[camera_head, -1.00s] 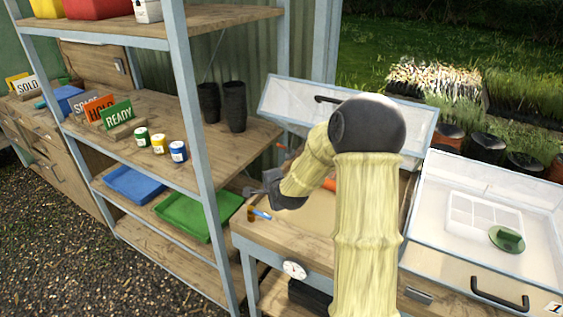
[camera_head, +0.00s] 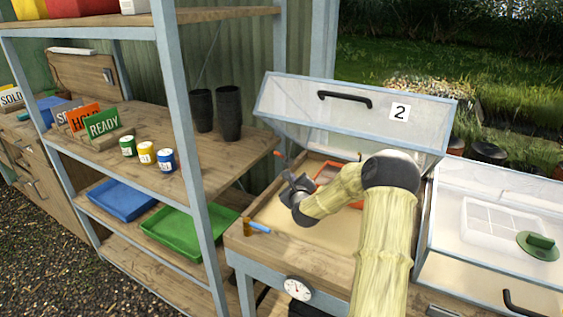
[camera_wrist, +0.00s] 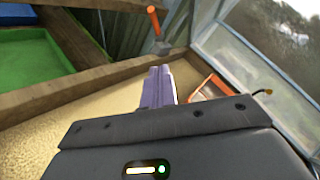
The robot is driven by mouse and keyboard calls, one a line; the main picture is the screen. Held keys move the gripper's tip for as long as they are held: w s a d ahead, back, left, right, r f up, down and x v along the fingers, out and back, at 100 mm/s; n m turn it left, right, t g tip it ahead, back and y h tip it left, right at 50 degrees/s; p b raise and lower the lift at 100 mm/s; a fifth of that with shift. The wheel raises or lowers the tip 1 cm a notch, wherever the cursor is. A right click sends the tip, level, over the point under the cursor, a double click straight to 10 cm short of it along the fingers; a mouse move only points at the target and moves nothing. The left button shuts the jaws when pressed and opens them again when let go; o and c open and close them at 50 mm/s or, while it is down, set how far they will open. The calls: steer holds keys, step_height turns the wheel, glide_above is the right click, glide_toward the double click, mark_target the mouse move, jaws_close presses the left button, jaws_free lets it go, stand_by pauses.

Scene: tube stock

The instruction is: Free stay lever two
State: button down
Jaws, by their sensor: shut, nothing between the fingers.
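The lid marked 2 (camera_head: 400,112) stands raised over a sand-floored wooden box (camera_head: 262,270) in the head view. An orange-tipped lever (camera_head: 280,154) sticks up at the box's back left corner, and I take it for stay lever two.
An orange-framed object (camera_head: 327,172) lies in the box behind my arm; it also shows in the wrist view (camera_wrist: 208,88). A blue-handled tool (camera_head: 258,227) lies on the front left ledge. Shelving (camera_head: 181,150) stands close at left. A second clear-lidded box (camera_head: 460,285) adjoins at right.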

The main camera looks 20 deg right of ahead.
glide_toward(280, 156)
steer(key=w+d+f, duration=0.2)
steer(key=shift+d+f+p, duration=0.3)
steer(key=shift+f+p, duration=0.05)
steer(key=shift+w+a+r, duration=0.2)
steer(key=shift+w+r, duration=0.1)
steer(key=shift+w, duration=0.25)
steer(key=shift+w+a+r, duration=0.15)
steer(key=shift+w+r, duration=0.1)
steer(key=shift+w, duration=0.3)
steer(key=shift+w+a+r+p, duration=0.15)
steer(key=shift+w+r+p, duration=0.15)
steer(key=shift+w, duration=0.4)
steer(key=shift+a+r, duration=0.1)
steer(key=shift+p, duration=0.35)
